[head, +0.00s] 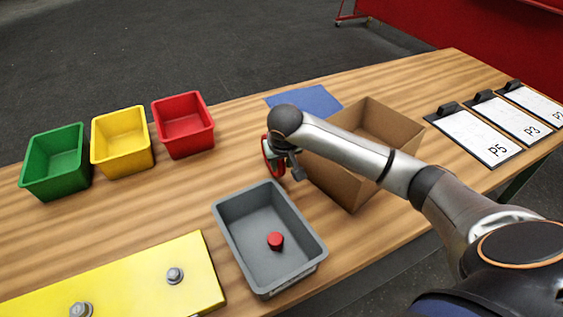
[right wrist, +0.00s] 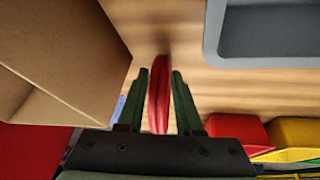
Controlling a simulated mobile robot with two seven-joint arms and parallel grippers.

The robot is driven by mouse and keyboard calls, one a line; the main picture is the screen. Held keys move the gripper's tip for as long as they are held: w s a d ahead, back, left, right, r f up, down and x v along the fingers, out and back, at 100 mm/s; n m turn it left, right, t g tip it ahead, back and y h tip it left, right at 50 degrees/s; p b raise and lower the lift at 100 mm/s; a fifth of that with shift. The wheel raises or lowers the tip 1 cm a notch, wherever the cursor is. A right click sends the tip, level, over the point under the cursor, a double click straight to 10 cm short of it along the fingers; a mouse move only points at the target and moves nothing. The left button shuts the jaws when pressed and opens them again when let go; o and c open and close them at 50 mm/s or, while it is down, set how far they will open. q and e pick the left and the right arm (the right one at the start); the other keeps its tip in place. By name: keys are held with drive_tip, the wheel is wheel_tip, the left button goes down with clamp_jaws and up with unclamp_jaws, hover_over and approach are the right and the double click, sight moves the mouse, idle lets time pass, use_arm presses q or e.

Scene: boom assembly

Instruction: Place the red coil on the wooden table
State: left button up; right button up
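The red coil (right wrist: 159,95) stands on edge between the two dark green fingers of my right gripper (right wrist: 159,85) in the right wrist view. The fingertips press close on both its sides, so the gripper appears shut on it. In the head view, the coil (head: 280,166) shows as a thin red rim at the gripper (head: 269,152), partly hidden by it. It is over the wooden table (head: 235,165), between the grey bin and the cardboard box; whether it touches the wood is unclear. My left gripper is not in view.
The grey bin (head: 237,247) holds a red cylinder (head: 275,241). An open cardboard box (head: 345,184) is close to the right gripper. Green (head: 50,180), yellow (head: 125,160) and red (head: 187,140) bins stand left. Clear wood lies between the red bin and grey bin.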

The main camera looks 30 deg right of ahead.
drive_tip(key=o, duration=0.3)
drive_tip(key=v, duration=1.2)
drive_tip(key=shift+r, duration=0.1)
